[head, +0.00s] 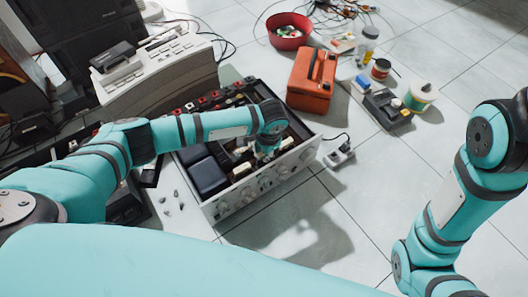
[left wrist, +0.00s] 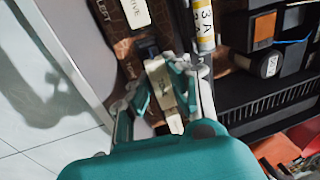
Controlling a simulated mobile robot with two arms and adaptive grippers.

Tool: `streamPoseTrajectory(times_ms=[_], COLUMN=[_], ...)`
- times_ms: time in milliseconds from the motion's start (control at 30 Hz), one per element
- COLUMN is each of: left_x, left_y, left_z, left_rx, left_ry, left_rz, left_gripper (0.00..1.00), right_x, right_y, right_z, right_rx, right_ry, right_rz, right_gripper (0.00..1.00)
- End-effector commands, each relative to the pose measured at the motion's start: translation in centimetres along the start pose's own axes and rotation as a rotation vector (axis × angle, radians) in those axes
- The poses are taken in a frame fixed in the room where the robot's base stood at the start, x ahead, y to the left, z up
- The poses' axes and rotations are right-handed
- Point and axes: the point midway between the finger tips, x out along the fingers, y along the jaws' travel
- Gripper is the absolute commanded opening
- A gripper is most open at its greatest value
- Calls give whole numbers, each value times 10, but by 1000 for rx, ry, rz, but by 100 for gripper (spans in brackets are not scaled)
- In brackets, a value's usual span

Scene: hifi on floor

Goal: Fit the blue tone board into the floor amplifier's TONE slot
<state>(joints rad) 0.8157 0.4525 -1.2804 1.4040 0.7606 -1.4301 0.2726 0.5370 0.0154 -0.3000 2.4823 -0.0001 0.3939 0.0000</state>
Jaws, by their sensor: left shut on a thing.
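The floor amplifier (head: 232,205) sits open on the tiles, its silver knobbed front facing me. My left gripper (head: 268,146) reaches down into its open top. In the left wrist view, my left gripper (left wrist: 160,88) is shut on a cream-coloured piece (left wrist: 161,90) with a dark blue part (left wrist: 148,48) beyond it, which I take for the blue tone board. The slot's mouth is hidden, so I cannot tell how deep the board sits. My right gripper is out of view.
An orange case (head: 312,82) stands behind the amplifier, with a red bowl (head: 289,30) farther back. Jars and a dark tool (head: 386,108) lie to the right. A beige machine (head: 160,75) is back left. Floor front right of the amplifier is clear.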

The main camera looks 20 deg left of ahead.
Motion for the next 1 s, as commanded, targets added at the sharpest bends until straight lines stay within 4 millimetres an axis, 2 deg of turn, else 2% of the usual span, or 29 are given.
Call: streamPoseTrajectory(times_ms=[1000], left_x=[11], left_y=[2], left_z=[0], left_rx=[-1], left_ry=[0], left_rz=[1], left_gripper=[0], right_x=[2], right_y=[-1], right_z=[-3], right_rx=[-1], right_ry=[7], right_rz=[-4], right_gripper=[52])
